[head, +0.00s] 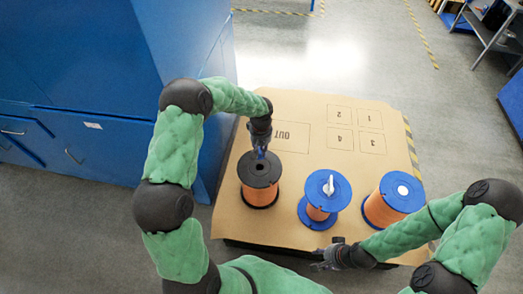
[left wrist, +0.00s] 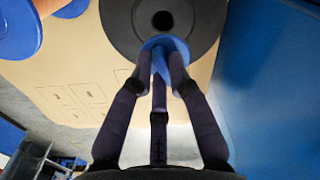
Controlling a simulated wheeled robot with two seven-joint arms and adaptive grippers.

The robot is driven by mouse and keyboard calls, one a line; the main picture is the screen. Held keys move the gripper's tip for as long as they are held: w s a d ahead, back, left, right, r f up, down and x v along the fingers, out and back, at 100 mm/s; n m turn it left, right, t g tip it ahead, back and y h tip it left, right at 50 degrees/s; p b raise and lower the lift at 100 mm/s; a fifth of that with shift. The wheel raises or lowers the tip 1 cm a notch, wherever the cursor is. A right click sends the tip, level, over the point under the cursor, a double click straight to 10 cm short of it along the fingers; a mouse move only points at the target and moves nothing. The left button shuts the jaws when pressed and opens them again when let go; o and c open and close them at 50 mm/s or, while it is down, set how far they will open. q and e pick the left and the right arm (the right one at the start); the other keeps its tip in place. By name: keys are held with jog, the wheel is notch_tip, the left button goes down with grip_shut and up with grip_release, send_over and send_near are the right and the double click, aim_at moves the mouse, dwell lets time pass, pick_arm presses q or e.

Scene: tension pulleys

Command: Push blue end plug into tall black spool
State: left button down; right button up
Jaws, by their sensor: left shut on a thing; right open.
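The tall black spool (head: 259,173) stands upright at the left of the table, with a black top flange and copper-coloured winding. Its dark centre hole shows in the left wrist view (left wrist: 162,20). My left gripper (head: 260,152) is just above the spool's top, pointing down. It is shut on the blue end plug (left wrist: 165,44), whose blue rim shows between the fingers beside the hole in the left wrist view. The plug's lower part is hidden, and I cannot tell whether it touches the spool. My right gripper (head: 325,262) is open and empty near the table's front edge.
A blue-flanged spool with a white top piece (head: 328,187) stands right of the black spool. Another blue spool (head: 402,191) is farther right. The brown table top (head: 300,104) has printed OUT and numbered squares, clear of objects. Blue cabinets (head: 100,150) stand close at the left.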

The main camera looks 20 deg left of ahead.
pick_arm(q)
jog(key=shift+f+b, duration=1.9)
jog(key=shift+f, duration=1.55)
jog(key=shift+s+f, duration=0.2)
jog(key=shift+b, duration=0.5)
jog(key=shift+f, duration=0.15)
jog(key=shift+f+b, duration=0.8)
jog(key=shift+f, duration=0.15)
